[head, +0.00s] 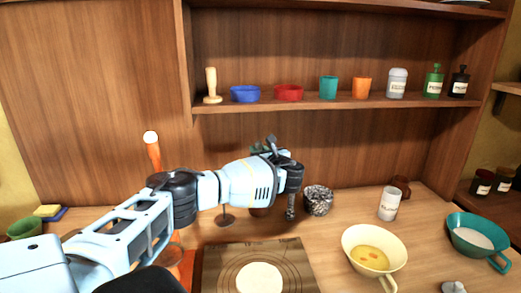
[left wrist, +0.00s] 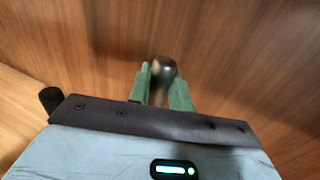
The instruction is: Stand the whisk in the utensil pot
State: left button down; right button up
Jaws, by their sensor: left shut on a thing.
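My left gripper (head: 268,149) is raised above the back of the counter. In the left wrist view, its green fingers (left wrist: 163,88) are shut on a dark, round-ended handle, which I take to be the whisk's (left wrist: 163,68). A narrow grey piece (head: 291,207) shows below the gripper in the head view and may be the whisk's lower part; most of the whisk is hidden behind my wrist. The speckled grey utensil pot (head: 319,201) stands on the counter just right of that piece, apart from the gripper. My right gripper is not in view.
A board (head: 223,268) with pale dough (head: 259,279) lies in front. A cream bowl (head: 374,249), a white canister (head: 389,204) and a teal bowl (head: 477,235) stand to the right. A shelf (head: 310,105) with cups and bottles overhangs the back.

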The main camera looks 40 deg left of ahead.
pick_arm(q)
jog(key=c, duration=1.2)
grip_release()
jog(key=p+v, duration=0.1)
jog(key=v, duration=0.6)
jog(key=shift+s+d, duration=0.2)
jog(key=shift+d, duration=0.15)
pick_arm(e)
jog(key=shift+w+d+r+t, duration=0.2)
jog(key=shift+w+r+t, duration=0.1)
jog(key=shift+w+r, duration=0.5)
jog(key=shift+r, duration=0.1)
